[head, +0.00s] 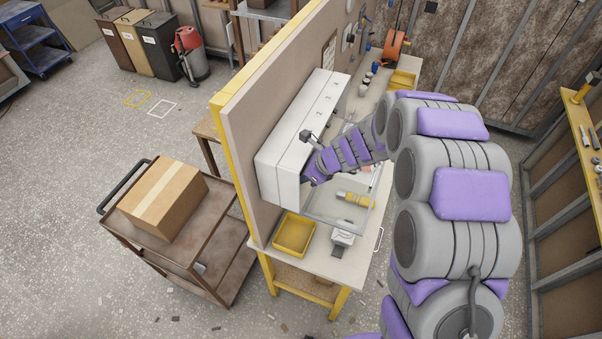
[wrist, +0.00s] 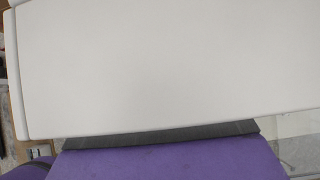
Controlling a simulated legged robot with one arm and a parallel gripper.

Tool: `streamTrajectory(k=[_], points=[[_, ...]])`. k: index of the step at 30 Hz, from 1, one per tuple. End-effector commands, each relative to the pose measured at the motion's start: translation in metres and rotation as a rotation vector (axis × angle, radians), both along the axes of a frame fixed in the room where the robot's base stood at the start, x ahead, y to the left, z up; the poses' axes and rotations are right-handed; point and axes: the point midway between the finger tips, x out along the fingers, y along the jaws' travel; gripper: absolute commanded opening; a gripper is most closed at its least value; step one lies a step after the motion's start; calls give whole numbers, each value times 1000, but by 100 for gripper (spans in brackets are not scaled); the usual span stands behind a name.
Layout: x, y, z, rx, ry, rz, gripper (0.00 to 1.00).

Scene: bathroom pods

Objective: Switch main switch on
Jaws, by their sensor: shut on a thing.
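The white switch box (head: 300,130) is mounted on the upright panel above the workbench, with the numbers 2, 3 and 4 along its top. My gripper (head: 308,176) is at the near end of the box's front face, shut on what appears to be the main switch. The fingers and the switch are hidden behind my purple and grey wrist, so the switch position cannot be told. A small dark block on a short stem stands just above the gripper. In the wrist view the pale box surface (wrist: 160,70) fills most of the picture, close above a dark edge and purple padding.
A yellow tray (head: 293,235) and a small metal device (head: 343,234) sit on the workbench (head: 330,262) below the box. Bottles and an orange reel (head: 396,44) stand at its far end. A cart (head: 215,228) with a cardboard box (head: 163,200) stands left of the panel.

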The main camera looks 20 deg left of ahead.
Motion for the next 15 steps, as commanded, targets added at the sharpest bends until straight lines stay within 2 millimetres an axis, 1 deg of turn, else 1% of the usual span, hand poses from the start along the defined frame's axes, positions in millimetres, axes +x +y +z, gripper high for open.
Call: streamTrajectory(k=[1,2,3,9,15], points=[[0,-1,-2,-3,1,-1,0],[0,-1,-2,-3,1,-1,29],[0,-1,-2,-2,1,-1,33],[-1,0,0,-1,0,0,52],[-2,-1,1,1,0,0,53]])
